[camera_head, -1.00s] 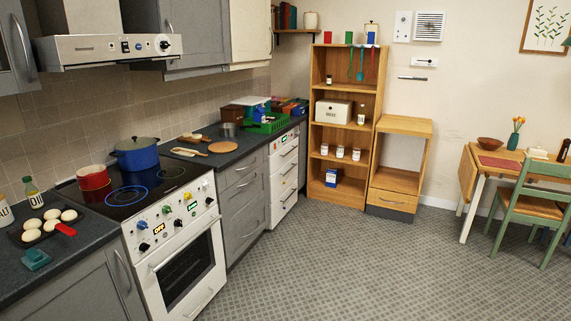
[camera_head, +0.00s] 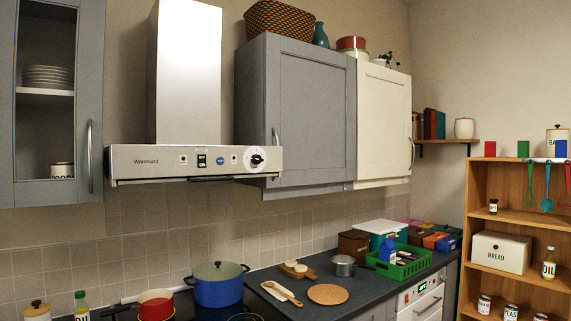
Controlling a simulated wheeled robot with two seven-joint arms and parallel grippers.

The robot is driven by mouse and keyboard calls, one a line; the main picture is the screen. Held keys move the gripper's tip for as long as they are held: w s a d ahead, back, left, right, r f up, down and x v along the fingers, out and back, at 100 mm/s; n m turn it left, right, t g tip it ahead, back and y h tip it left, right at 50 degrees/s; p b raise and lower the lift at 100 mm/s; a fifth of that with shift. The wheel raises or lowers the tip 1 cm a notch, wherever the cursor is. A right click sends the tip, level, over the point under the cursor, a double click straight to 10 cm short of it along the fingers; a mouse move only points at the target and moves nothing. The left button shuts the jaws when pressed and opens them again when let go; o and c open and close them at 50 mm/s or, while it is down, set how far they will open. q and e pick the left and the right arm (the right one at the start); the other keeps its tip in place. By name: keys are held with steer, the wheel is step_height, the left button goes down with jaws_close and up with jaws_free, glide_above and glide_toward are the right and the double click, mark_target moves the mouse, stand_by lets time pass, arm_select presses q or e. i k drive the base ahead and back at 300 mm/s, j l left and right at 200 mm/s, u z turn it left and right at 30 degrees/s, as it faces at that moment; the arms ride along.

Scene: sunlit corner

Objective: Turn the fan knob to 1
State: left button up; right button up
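The fan knob (camera_head: 256,159) is a round white dial with a dark centre at the right end of the range hood's front panel (camera_head: 140,161). Its markings are too small to read, so I cannot tell its setting. Left of it on the panel are small buttons, a dark switch (camera_head: 202,161) and a blue button (camera_head: 220,160). The hood's steel chimney (camera_head: 187,75) rises above. Neither of my grippers shows in the head view.
Grey cabinets (camera_head: 305,110) flank the hood. Below, a blue pot (camera_head: 217,284) and a red pot (camera_head: 156,304) stand on the hob. The counter holds a round board (camera_head: 328,294) and a green crate (camera_head: 405,262). A wooden shelf (camera_head: 480,220) stands at right.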

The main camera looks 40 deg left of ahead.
mark_target(256, 159)
steer(key=i+l+u, duration=0.1)
steer(key=i+u, duration=0.35)
steer(key=i+l+u, duration=0.4)
steer(key=i, duration=0.25)
steer(key=i+l+u, duration=0.45)
